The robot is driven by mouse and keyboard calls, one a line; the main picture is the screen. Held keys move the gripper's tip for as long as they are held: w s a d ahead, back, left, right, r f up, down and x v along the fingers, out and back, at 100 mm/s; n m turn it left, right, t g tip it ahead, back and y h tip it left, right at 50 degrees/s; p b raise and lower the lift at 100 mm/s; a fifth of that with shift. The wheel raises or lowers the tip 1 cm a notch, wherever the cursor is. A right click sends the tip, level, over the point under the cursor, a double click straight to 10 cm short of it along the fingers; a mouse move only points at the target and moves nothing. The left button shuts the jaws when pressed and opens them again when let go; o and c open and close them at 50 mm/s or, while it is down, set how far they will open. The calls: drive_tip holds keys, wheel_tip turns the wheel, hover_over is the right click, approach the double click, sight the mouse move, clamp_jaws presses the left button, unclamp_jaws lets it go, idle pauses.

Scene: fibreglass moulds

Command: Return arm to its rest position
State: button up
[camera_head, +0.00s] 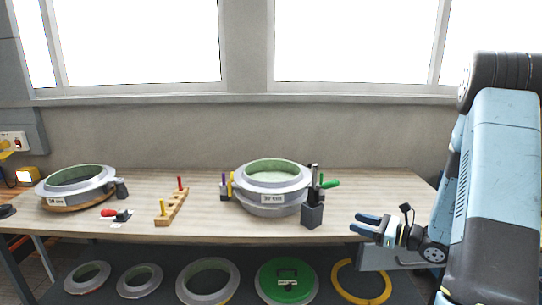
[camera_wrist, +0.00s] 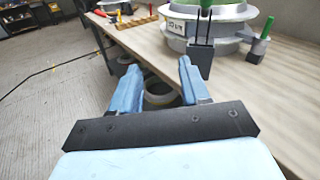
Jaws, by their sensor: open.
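My gripper (camera_head: 366,224) is at the right of the head view, by the front right part of the workbench (camera_head: 375,190). Its two blue fingers point left, are spread apart, and hold nothing. In the wrist view my gripper (camera_wrist: 157,80) shows both fingers apart, with the bench edge and the floor beyond them. My blue arm fills the right side of the head view. A round grey mould (camera_head: 272,186) with a green inside stands on the bench, left of and behind my gripper and apart from it.
A dark holder (camera_head: 312,215) with tools stands before the mould, nearest my gripper. A second mould (camera_head: 75,187), a wooden rack (camera_head: 172,208) and a red-handled tool (camera_head: 116,214) lie further left. Below are grey rings (camera_head: 208,266), a green disc (camera_head: 287,268) and a yellow ring (camera_head: 362,297).

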drive_tip(key=s+a+r+n+g+h, duration=0.4)
drive_tip(key=s+a+r+n+g, duration=0.75)
drive_tip(key=s, duration=0.35)
drive_tip(key=s+d+r+n+t+h, duration=0.7)
drive_tip(key=s+r+n+h, duration=0.3)
drive_tip(key=s+r+n, duration=0.1)
drive_tip(key=shift+s+n, duration=0.45)
drive_tip(key=shift+n, duration=0.1)
